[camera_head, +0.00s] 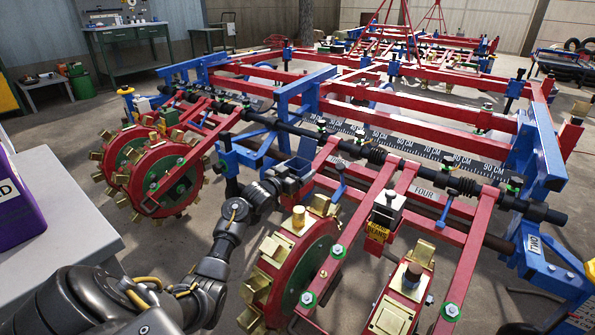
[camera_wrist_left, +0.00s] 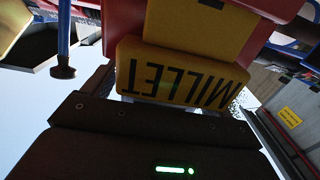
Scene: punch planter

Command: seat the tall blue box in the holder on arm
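My left gripper (camera_head: 270,187) reaches in from the lower left, at the red arms of the planter. An open-topped blue-grey box (camera_head: 297,166) stands right at its tip, roughly upright. Its lower part is hidden by the gripper and planter parts, and I cannot tell whether the fingers hold it. In the left wrist view, the dark gripper body (camera_wrist_left: 150,145) faces a yellow plate reading MILLET (camera_wrist_left: 180,77), upside down, close by. The fingers are not clearly seen. My right gripper is not in view.
Red and green toothed wheels (camera_head: 150,172) stand to the left, another (camera_head: 296,262) just below the gripper. A dark toolbar (camera_head: 350,145) and blue frame posts crowd the space behind. A grey table (camera_head: 65,215) with a purple box (camera_head: 18,208) is at left.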

